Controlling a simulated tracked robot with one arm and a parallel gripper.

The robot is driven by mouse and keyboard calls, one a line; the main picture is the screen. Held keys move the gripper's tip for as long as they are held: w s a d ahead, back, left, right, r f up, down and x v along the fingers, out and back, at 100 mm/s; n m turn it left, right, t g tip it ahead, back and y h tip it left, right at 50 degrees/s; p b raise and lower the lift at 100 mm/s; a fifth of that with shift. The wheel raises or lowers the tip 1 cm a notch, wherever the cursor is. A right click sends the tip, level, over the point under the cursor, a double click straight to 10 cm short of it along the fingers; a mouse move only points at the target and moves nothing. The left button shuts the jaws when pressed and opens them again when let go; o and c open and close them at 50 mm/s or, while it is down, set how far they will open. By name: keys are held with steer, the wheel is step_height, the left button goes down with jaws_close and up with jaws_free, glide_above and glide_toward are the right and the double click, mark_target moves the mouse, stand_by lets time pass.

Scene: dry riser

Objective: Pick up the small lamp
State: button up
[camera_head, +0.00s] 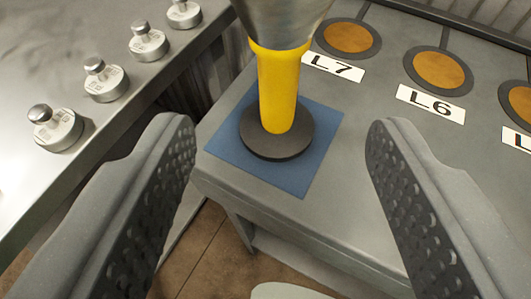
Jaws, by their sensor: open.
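The small lamp (278,95) has a yellow stem, a round black base and a flared metal head that is cut off by the top edge of the picture. It stands upright on a blue square mat (310,172) at the near corner of a grey bench. My gripper (278,140) is open, with one textured finger on each side of the picture. The lamp stands beyond and between the fingertips, and neither finger appears to touch it.
The grey bench (330,215) carries orange discs (438,70) with labels such as L7 and L6 (431,103). At left, a metal counter (65,85) holds several weight-like metal pieces (55,128). A gap separates the two, with brown floor tiles (215,260) below.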

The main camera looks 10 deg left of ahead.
mark_target(282, 67)
steer(key=shift+f+b+x, duration=0.15)
steer(key=shift+b+x, duration=0.2)
steer(key=shift+x, duration=3.1)
steer(key=shift+f+b+x, duration=0.15)
steer(key=shift+b+x, duration=0.15)
steer(key=shift+x, duration=3.15)
steer(key=shift+s, duration=0.15)
steer(key=shift+s+d+f, duration=0.1)
steer(key=shift+f, duration=0.05)
jaws_close()
